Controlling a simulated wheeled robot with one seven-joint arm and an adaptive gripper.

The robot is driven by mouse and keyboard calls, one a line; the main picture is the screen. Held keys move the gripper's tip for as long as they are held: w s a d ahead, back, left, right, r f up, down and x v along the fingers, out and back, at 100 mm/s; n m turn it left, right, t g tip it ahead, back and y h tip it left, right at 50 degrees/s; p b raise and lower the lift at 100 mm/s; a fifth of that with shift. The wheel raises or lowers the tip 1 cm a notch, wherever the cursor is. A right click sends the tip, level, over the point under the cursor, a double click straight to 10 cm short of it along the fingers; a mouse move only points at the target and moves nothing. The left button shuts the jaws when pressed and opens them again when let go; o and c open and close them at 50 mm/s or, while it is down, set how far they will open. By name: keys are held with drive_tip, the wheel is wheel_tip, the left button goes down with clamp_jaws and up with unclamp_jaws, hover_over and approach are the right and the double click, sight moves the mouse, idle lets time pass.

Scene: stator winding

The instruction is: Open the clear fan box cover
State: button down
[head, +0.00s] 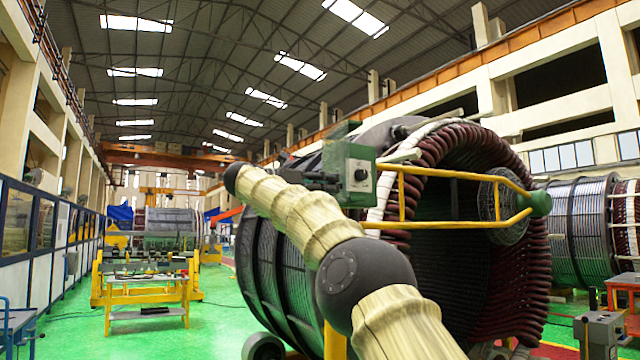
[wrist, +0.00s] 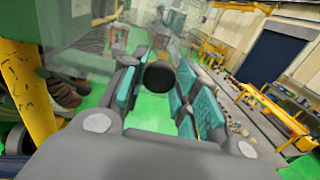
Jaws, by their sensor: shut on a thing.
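The green-grey fan box (head: 361,186) sits on a yellow tube frame beside the big stator in the head view. A dark dial shows on its pale face. A clear greenish panel (head: 342,131), which looks like the cover, stands tilted above the box. My gripper (head: 326,178) reaches the box's left side. In the wrist view, the teal-padded fingers of my gripper (wrist: 159,80) are closed around a black round knob (wrist: 160,75). The clear cover (wrist: 90,55) spreads behind and left of the fingers there. How the knob joins the cover is hard to tell.
The large stator (head: 290,240) with dark red coil ends stands right behind the box. The yellow tube frame (head: 445,224) juts out to the right and also shows in the wrist view (wrist: 30,90). A yellow work table (head: 146,290) stands left on open green floor.

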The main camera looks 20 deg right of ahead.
drive_tip(key=shift+s+d+r, duration=0.1)
drive_tip(key=shift+d+r, duration=0.1)
drive_tip(key=shift+r, duration=0.1)
drive_tip(key=c, duration=1.1)
unclamp_jaws()
drive_tip(key=shift+d+f, duration=0.1)
drive_tip(key=shift+f, duration=0.1)
drive_tip(key=a, duration=0.7)
drive_tip(key=shift+s+a, duration=0.2)
drive_tip(key=shift+a, duration=0.05)
